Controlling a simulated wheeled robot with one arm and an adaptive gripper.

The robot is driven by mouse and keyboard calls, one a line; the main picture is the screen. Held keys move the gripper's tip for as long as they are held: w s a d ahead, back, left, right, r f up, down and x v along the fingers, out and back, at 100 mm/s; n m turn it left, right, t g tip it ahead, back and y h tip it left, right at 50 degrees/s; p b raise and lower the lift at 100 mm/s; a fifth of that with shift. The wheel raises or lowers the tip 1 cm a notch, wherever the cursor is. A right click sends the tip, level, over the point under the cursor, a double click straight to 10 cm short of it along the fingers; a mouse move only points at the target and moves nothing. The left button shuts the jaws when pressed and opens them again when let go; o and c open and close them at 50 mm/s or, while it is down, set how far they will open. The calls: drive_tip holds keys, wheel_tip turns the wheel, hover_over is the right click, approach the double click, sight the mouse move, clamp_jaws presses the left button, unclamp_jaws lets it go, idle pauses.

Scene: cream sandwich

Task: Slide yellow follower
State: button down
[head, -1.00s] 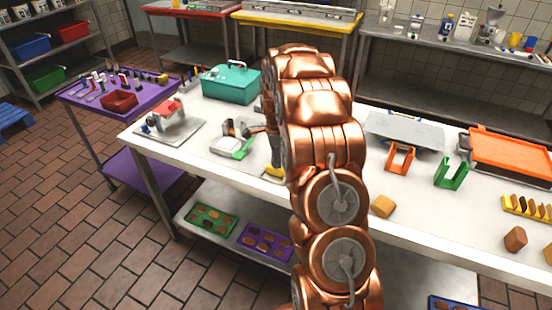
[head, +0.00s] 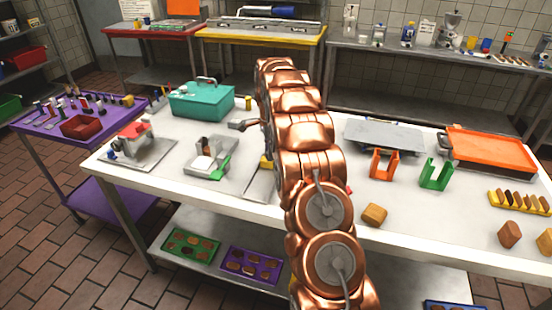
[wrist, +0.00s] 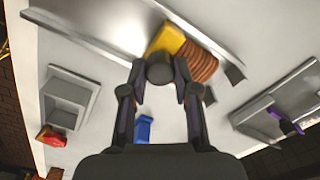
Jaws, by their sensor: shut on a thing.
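The yellow follower (wrist: 167,40) is a yellow block in a grey trough (wrist: 112,47) in the wrist view. It sits against one end of a row of brown round slices (wrist: 202,64). A dark grey knob (wrist: 160,68) is at the follower's near side. My gripper (wrist: 160,80) has its two fingers closed around this knob, which appears to belong to the follower. In the head view a small patch of the follower (head: 266,162) shows left of my arm. My arm hides the fingers and most of the trough there.
A grey device with a green part (head: 205,160) stands left of the trough, and a red-topped device (head: 138,143) farther left. A teal box (head: 202,100) is behind. Orange (head: 384,163) and green (head: 436,173) holders and a tan block (head: 374,214) lie right of my arm.

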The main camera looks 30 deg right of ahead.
drive_tip(key=shift+w+d, duration=1.15)
drive_tip(key=shift+d, duration=0.1)
drive_tip(key=c, duration=0.8)
unclamp_jaws()
drive_tip(key=shift+d, duration=0.1)
drive_tip(key=shift+c, duration=0.2)
drive_tip(key=shift+r, duration=0.15)
wheel_tip(320, 180, up, 7)
drive_tip(key=shift+r, duration=0.15)
drive_tip(key=shift+s, duration=0.1)
